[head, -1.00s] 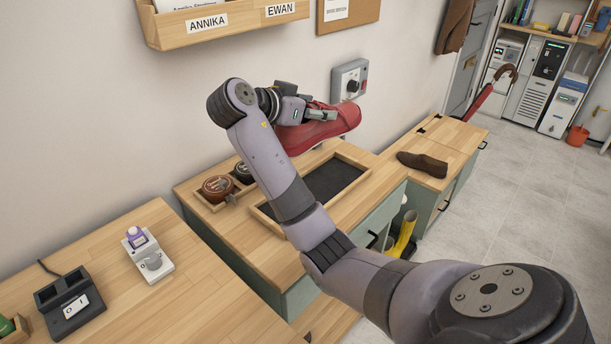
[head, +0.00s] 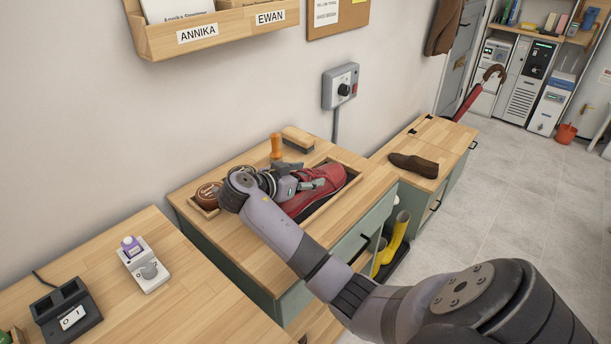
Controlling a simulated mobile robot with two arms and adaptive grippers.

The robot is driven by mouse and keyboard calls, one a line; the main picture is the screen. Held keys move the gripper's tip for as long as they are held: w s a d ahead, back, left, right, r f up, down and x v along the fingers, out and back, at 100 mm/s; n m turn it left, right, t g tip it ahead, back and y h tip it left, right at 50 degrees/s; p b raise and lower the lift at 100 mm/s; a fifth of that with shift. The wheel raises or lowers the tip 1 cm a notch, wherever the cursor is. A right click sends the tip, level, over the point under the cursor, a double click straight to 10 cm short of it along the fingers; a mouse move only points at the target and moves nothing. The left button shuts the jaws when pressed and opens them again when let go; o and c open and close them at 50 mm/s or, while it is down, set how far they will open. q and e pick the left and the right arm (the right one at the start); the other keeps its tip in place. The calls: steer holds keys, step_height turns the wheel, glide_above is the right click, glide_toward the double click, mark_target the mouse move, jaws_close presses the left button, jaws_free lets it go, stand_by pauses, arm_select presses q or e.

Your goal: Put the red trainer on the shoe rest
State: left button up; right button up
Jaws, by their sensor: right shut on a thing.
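The red trainer (head: 332,176) is down at the shoe rest (head: 345,190), a wood-framed tray with a dark inside on the middle bench. It lies lengthwise within the frame in the picture, toe toward the upper right. Whether its sole touches the tray cannot be told. My right gripper (head: 314,184) is shut on the trainer near its opening, coming from the left. My left gripper is not in view.
A brown tin (head: 207,194), an orange-handled tool (head: 276,147) and a brush (head: 298,138) stand around the rest. A brown shoe (head: 413,165) lies on the right bench. A wall box (head: 341,87) hangs above. Yellow boots (head: 396,238) stand below.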

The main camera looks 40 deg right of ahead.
steer(key=o, duration=1.5)
steer(key=p+v, duration=0.4)
steer(key=v, duration=0.8)
steer(key=shift+r, duration=0.15)
